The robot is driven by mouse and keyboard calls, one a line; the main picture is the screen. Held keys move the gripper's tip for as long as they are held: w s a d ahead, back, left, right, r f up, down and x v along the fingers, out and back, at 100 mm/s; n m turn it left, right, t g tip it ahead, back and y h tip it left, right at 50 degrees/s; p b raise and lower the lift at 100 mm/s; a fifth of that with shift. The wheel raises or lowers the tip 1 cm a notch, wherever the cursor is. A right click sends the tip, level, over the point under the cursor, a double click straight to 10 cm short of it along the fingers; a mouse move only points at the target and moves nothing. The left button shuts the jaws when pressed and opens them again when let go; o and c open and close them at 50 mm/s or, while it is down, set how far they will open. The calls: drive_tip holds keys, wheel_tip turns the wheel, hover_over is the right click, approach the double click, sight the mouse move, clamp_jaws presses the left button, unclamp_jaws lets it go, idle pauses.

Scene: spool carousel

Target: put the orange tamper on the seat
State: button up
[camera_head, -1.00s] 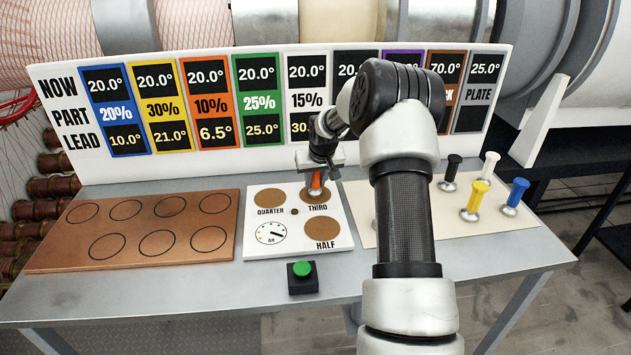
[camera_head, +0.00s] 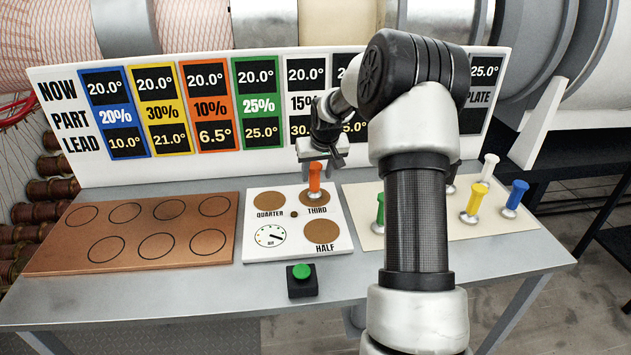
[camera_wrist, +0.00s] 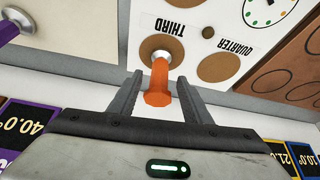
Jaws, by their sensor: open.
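The orange tamper (camera_head: 315,178) stands upright on the THIRD seat (camera_head: 326,198) of the white seat board (camera_head: 285,240). It also shows in the wrist view (camera_wrist: 158,82), its base on the brown THIRD disc (camera_wrist: 178,47). My gripper (camera_head: 318,168) is open just above and behind the tamper. In the wrist view the gripper's fingers (camera_wrist: 158,90) are spread on both sides of the orange handle, with gaps between. The QUARTER seat (camera_head: 268,200) and the HALF seat (camera_head: 322,232) are bare.
A copper plate (camera_head: 60,257) with several outlined circles lies left. A cream mat (camera_head: 362,230) at right holds green (camera_head: 378,208), yellow (camera_head: 475,200), blue (camera_head: 516,195) and white (camera_head: 487,167) tampers. A green button (camera_head: 301,271) sits in front. The sign board (camera_head: 65,165) stands behind.

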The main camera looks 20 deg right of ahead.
drive_tip(key=shift+v, duration=2.8)
